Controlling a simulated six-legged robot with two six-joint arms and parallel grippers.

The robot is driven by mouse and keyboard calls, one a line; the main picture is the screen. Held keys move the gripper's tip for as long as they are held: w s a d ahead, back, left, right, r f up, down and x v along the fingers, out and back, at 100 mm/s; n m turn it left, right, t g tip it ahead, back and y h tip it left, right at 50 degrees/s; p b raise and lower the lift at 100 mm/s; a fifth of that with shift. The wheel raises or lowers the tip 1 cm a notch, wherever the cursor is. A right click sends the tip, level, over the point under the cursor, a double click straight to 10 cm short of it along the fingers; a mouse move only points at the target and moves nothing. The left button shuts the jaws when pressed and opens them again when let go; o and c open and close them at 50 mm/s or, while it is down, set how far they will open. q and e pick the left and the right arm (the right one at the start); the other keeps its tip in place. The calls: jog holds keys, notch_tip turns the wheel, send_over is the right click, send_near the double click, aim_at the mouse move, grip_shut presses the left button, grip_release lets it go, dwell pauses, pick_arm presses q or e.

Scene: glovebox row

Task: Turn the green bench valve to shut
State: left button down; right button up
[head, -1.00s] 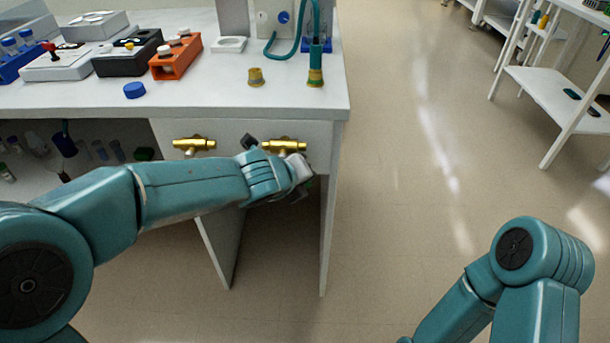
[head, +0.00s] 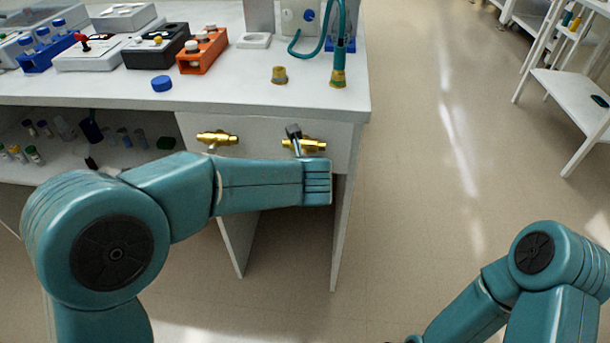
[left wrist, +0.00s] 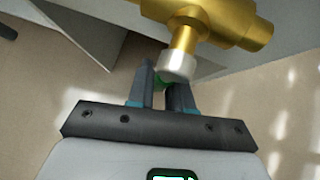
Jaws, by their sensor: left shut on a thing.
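Two brass valves show on the front panel of the bench (head: 190,98) in the head view: a left one (head: 217,138) and a right one (head: 312,145). My left gripper (head: 294,135) is at the right valve, mostly hidden behind my forearm. In the left wrist view the brass valve body (left wrist: 205,15) has a stem with a white collar (left wrist: 180,62). The gripper's fingers (left wrist: 163,82) are shut on a green part, the valve handle (left wrist: 160,84), just beyond the collar. Only a sliver of green shows, so the handle's angle is unclear. My right gripper is outside the views.
Vials stand on the shelf below. Open floor (head: 430,180) lies right of the bench, before a white rack (head: 575,100).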

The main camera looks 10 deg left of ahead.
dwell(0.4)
pick_arm(q)
jog(key=c, duration=1.1)
grip_release()
jog(key=shift+c, duration=0.2)
jog(key=shift+r, duration=0.1)
jog(key=p+v, duration=0.4)
jog(key=v, duration=1.2)
jog(key=shift+s, duration=0.1)
